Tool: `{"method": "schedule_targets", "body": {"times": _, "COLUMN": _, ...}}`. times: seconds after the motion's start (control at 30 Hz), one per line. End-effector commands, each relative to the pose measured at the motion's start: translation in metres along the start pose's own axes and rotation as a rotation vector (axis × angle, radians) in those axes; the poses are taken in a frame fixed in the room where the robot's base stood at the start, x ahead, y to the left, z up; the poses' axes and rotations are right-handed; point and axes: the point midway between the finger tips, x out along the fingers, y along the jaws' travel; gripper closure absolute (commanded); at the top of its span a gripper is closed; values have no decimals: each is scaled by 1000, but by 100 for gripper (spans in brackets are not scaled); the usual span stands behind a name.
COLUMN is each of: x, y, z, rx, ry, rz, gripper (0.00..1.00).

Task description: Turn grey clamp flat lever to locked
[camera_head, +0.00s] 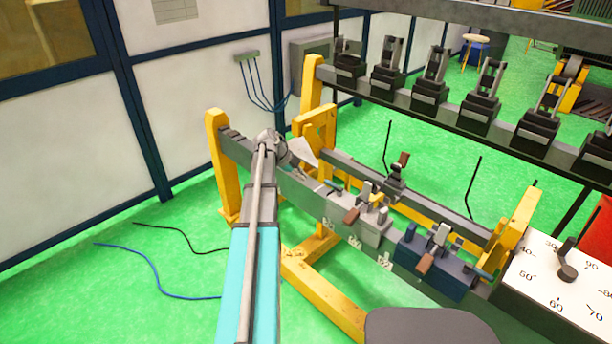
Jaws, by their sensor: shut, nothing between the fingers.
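The grey clamp (369,232) is a light grey block on the front rail, right of the picture's middle. A short brown-ended flat lever (351,215) sticks out at its front left, and small yellow parts (378,199) stand on top. I cannot tell the lever's exact angle at this size. My gripper (303,152) is at the far end of my arm, above the rail's left part, up and left of the grey clamp and apart from it. It is shut and empty; its fingertips are small and partly hidden.
A dark blue clamp (436,272) with a brown-ended lever sits to the right on the same rail. Another dark lever (398,175) stands on the rear rail. Yellow posts (222,165) hold the frame. A white dial plate (562,262) lies far right.

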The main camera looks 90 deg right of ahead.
Motion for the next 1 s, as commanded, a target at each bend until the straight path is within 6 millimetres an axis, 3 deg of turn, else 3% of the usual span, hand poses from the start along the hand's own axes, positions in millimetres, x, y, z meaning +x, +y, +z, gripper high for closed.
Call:
{"method": "schedule_targets", "body": {"times": 0.1, "x": -13, "y": -1, "z": 0, "rx": -1, "ry": -1, "rz": -1, "gripper": 100}}
{"method": "schedule_targets", "body": {"times": 0.3, "x": -22, "y": -1, "z": 1, "rx": -1, "ry": 0, "rz": -1, "gripper": 100}}
{"method": "schedule_targets", "body": {"times": 1.0, "x": -24, "y": 0, "z": 2, "rx": -2, "ry": -1, "rz": -1, "gripper": 100}}
